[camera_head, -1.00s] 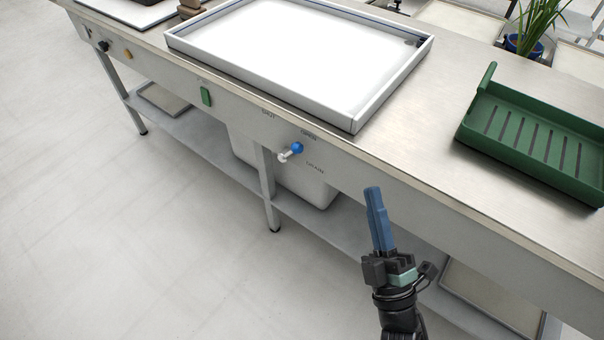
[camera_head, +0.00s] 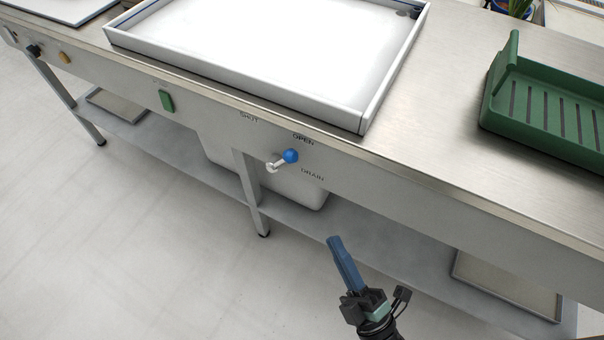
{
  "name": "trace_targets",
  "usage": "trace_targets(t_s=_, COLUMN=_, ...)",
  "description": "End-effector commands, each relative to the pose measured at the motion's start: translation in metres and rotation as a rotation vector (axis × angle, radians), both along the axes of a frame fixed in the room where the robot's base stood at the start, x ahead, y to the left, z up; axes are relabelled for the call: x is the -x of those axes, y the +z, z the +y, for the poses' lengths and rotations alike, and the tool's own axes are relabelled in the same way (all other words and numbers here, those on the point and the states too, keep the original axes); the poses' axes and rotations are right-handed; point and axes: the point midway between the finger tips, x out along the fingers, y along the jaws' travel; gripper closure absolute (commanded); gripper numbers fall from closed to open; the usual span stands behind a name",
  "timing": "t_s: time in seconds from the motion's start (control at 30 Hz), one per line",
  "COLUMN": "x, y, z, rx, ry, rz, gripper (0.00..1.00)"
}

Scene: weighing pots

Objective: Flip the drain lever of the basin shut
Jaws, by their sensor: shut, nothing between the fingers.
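The drain lever (camera_head: 290,156) is on the front panel of the bench, a short metal arm with a blue ball knob. Its knob points up and right, by the word OPEN; the word SHUT is to the left and DRAIN below right. The basin (camera_head: 250,60) is a shallow white tray-like sink with a raised rim, set on the bench above the lever. My gripper (camera_head: 333,241) has blue fingers, shut and empty. It appears below and to the right of the lever, apart from it.
A green slotted rack (camera_head: 550,110) stands on the bench top (camera_head: 440,110) at right. A green switch (camera_head: 166,101) is on the panel left of the lever. A lower shelf (camera_head: 370,245) and a bench leg (camera_head: 251,192) are beneath. The floor in front is clear.

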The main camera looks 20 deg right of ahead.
Motion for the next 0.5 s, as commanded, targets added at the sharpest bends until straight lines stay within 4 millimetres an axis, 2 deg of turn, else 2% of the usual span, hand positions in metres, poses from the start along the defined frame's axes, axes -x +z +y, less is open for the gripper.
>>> trace_targets(t_s=0.17, x=-0.018, y=0.012, z=0.002, rx=0.003, ry=0.002, rz=-0.004, gripper=1.0)
trace_targets(t_s=0.5, x=-0.082, y=0.045, z=0.009, rx=0.002, ry=0.001, rz=-0.005, gripper=1.0)
